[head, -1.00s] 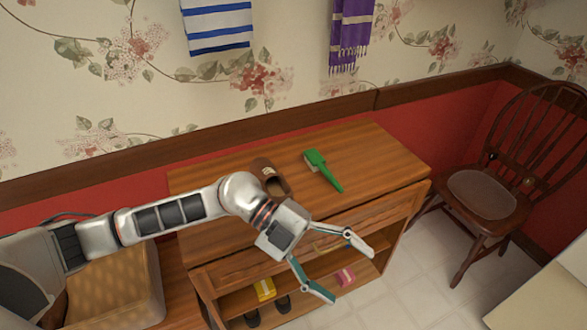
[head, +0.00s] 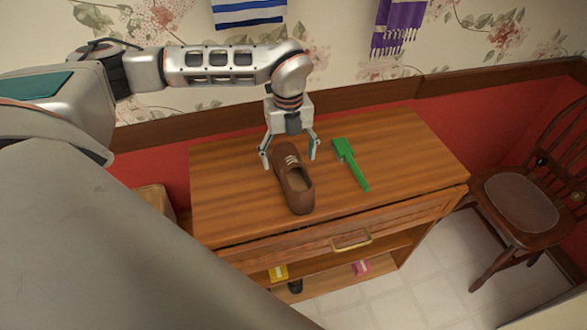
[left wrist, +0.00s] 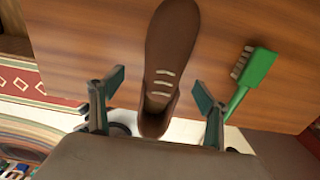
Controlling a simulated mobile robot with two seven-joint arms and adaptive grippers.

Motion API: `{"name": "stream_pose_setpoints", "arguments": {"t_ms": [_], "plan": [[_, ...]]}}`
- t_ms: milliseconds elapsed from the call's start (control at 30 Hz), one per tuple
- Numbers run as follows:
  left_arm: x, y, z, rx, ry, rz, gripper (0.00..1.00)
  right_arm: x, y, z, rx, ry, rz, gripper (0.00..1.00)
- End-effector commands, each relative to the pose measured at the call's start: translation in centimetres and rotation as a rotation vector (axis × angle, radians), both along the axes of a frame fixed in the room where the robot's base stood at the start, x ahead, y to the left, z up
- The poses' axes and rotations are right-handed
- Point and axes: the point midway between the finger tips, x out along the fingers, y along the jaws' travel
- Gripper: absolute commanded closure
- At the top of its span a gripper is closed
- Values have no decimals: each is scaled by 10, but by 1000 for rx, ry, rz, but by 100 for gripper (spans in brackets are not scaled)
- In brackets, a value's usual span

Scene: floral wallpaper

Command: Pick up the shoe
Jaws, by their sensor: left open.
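A brown lace-up shoe (head: 294,182) lies upright on the wooden cabinet top, its toe toward the wall and its opening toward the front edge. My left gripper (head: 289,158) is open above the toe end, with one finger on each side of the shoe. In the left wrist view the shoe (left wrist: 172,60) runs between the two open fingers (left wrist: 160,95), with visible gaps on both sides. Whether the fingertips are level with the shoe is hard to tell. My right gripper is not in view.
A green brush (head: 352,165) lies to the right of the shoe on the cabinet top (head: 410,150). Yellow and pink items (head: 360,267) sit on the shelf below. A wooden chair (head: 530,205) stands at the right. Towels (head: 395,25) hang on the wall.

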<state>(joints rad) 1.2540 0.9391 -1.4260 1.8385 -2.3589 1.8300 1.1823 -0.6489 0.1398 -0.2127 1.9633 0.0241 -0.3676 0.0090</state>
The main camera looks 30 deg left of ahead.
Motion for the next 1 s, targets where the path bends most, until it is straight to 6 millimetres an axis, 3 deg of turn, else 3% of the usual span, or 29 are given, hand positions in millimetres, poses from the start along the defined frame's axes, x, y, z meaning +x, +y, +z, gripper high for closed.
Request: {"name": "stream_pose_setpoints", "arguments": {"t_ms": [333,667,867,1000], "plan": [[7,0,-44,-2,2,-1,24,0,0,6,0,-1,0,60],[8,0,-52,-2,-1,-2,24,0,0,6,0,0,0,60],[8,0,-52,-2,-1,-2,71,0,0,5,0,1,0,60],[8,0,-52,-3,-2,-2,74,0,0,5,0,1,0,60]]}}
